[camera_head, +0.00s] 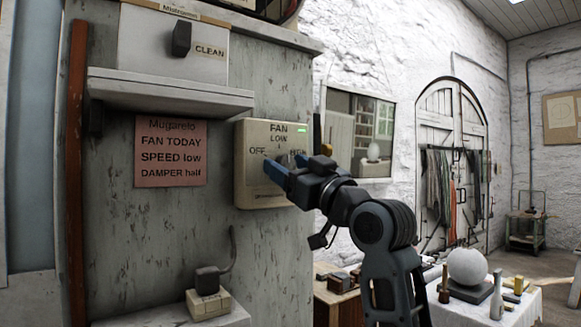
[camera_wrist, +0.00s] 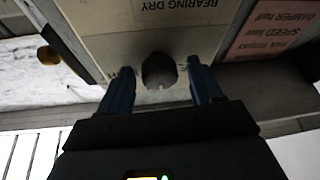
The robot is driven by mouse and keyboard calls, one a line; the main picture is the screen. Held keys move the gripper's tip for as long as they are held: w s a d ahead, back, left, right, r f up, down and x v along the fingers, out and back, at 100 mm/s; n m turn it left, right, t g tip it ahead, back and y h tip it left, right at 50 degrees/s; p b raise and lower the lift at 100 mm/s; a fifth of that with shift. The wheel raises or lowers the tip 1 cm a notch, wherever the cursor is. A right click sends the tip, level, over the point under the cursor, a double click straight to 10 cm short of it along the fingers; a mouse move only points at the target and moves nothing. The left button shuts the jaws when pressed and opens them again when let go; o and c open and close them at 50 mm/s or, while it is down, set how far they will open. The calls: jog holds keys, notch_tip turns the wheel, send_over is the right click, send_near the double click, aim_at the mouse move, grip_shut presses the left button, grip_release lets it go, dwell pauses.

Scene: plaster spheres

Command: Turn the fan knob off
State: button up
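The fan switch box (camera_head: 250,190) is cream-coloured and mounted on a grey panel, marked FAN, OFF, LOW and another partly covered word. A small green light (camera_head: 302,128) glows at its upper right. The round dark fan knob (camera_wrist: 159,70) shows in the wrist view, with a pale mark on its near edge; its setting is hard to tell. In the head view my gripper mostly hides it. My gripper (camera_head: 283,164) is at the front of the box. Its blue fingers (camera_wrist: 159,66) are open on either side of the knob, with a visible gap on each side.
A pink sign (camera_head: 170,152) left of the box reads FAN TODAY, SPEED low, DAMPER half. A grey shelf (camera_head: 170,90) juts out above it, under a box labelled CLEAN (camera_head: 150,45). A small switch box (camera_head: 208,303) is below. A plaster sphere (camera_head: 467,266) stands on a table at right.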

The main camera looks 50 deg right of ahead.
jog(key=c, duration=1)
jog(key=shift+c, duration=0.2)
jog(key=shift+n+b, duration=0.35)
jog(key=shift+n, duration=0.05)
jog(key=n+y+b, duration=0.1)
jog(key=n, duration=0.1)
jog(key=shift+s+d+f+n+y+b, duration=0.1)
jog(key=shift+d+n+y+b, duration=0.05)
jog(key=shift+n+y+b, duration=0.25)
jog(key=n+y+b, duration=0.1)
jog(key=n, duration=0.1)
jog(key=n+y+b, duration=0.1)
jog(key=n, duration=0.1)
jog(key=shift+n+g+b, duration=0.3)
jog(key=shift+n+g, duration=0.1)
jog(key=n+g+y+b, duration=0.1)
jog(key=n, duration=0.2)
jog(key=n+g+y+b, duration=0.1)
jog(key=n, duration=0.2)
jog(key=shift+r+n+b, duration=0.2)
jog(key=shift+n+b, duration=0.1)
jog(key=o, duration=1.1)
jog(key=shift+c, duration=0.2)
